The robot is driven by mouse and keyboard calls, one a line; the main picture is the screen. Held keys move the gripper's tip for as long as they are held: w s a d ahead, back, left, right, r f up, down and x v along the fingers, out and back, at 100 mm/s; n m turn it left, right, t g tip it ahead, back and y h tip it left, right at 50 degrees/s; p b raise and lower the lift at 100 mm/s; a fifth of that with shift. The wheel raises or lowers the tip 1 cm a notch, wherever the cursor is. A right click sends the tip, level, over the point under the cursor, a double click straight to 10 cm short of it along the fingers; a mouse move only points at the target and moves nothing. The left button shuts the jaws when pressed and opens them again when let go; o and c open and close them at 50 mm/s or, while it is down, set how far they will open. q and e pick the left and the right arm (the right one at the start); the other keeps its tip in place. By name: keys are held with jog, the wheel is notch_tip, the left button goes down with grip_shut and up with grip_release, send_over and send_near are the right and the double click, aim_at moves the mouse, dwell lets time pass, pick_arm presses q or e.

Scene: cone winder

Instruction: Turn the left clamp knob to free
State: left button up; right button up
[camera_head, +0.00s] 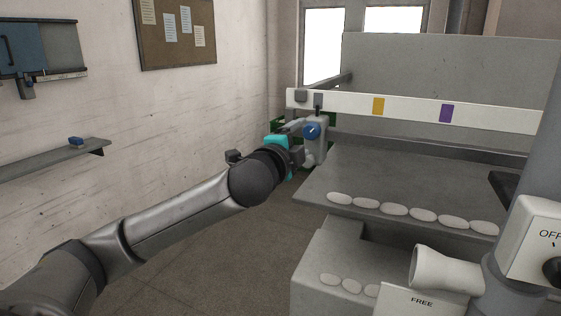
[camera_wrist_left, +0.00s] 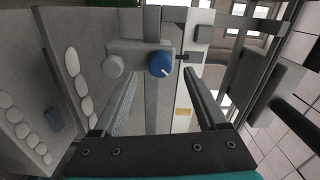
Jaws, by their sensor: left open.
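The blue clamp knob (camera_head: 312,130) with a white pointer mark sits on a grey clamp body (camera_head: 318,150) at the left end of the machine's white rail. In the left wrist view the knob (camera_wrist_left: 160,64) lies ahead, in line with the gap between the fingers, its mark slanting to the lower right. My left gripper (camera_head: 300,141) is close to the knob. In the wrist view its two fingers (camera_wrist_left: 161,76) are spread wide with nothing between them. I cannot tell the exact gap from fingertips to knob. My right gripper is not in view.
The white rail (camera_head: 420,108) carries yellow and purple marks. Pale oval pieces (camera_head: 395,209) line the grey shelf edge. At the right are a pale cylinder (camera_head: 440,271), a FREE label (camera_head: 422,301) and an OFF switch box (camera_head: 535,240). Floor left of the machine is clear.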

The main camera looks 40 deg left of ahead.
pick_arm(q)
jog(key=b+v, duration=1.1)
jog(key=b, duration=0.1)
jog(key=shift+b, duration=0.4)
dwell(0.6)
